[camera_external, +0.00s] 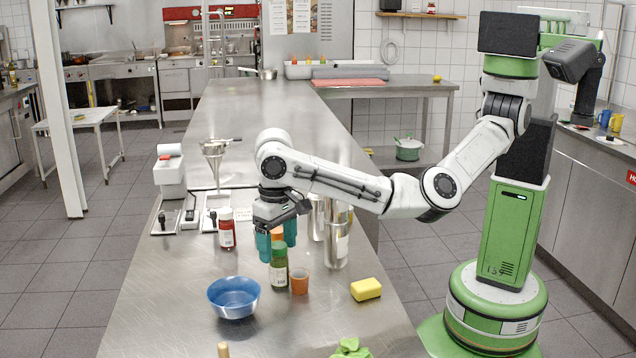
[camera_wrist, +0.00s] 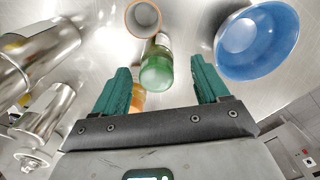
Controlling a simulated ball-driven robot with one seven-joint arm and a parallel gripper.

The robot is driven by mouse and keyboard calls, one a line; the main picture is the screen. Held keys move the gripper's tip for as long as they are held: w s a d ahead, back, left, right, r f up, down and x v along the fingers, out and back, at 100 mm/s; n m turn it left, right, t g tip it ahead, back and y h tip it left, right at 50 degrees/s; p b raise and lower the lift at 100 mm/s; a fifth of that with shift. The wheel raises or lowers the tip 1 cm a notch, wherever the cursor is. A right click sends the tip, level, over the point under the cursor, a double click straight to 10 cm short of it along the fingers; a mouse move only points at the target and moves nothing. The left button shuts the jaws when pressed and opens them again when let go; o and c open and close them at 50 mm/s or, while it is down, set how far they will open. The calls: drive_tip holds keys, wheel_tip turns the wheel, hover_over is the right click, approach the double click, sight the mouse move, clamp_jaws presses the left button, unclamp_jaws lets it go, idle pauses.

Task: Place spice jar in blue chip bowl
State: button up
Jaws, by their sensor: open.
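A small green-capped jar with a pale label (camera_external: 279,272) stands upright on the steel counter; it looks like a spice jar. In the wrist view the jar (camera_wrist: 157,68) shows just beyond and between the fingertips. My gripper (camera_external: 277,243) is open above the counter, teal fingers pointing down behind the jar; the wrist view shows the gripper (camera_wrist: 160,70) empty. An orange item (camera_external: 277,233) shows between the fingers, mostly hidden. A red jar with a white cap (camera_external: 227,232) stands further left. The blue bowl (camera_external: 234,299) looks empty, front left of my gripper; the wrist view has the bowl (camera_wrist: 262,62) at right.
A terracotta cup (camera_external: 299,281) stands close beside the green jar. A yellow sponge (camera_external: 366,289) lies to the right. Tall metal containers (camera_external: 337,235) stand just right of my gripper. A green leafy item (camera_external: 351,348) lies at the front. Counter left of the bowl is clear.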

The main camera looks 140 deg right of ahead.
sight(279, 264)
drive_tip(key=shift+s+d+f+p, duration=0.1)
drive_tip(key=shift+s+f+p, duration=0.05)
drive_tip(key=shift+f, duration=1.4)
drive_tip(key=shift+s+f+p, duration=0.1)
drive_tip(key=shift+f+p, duration=0.05)
drive_tip(key=shift+f, duration=1.35)
drive_tip(key=shift+r, duration=0.1)
drive_tip(key=c, duration=1.3)
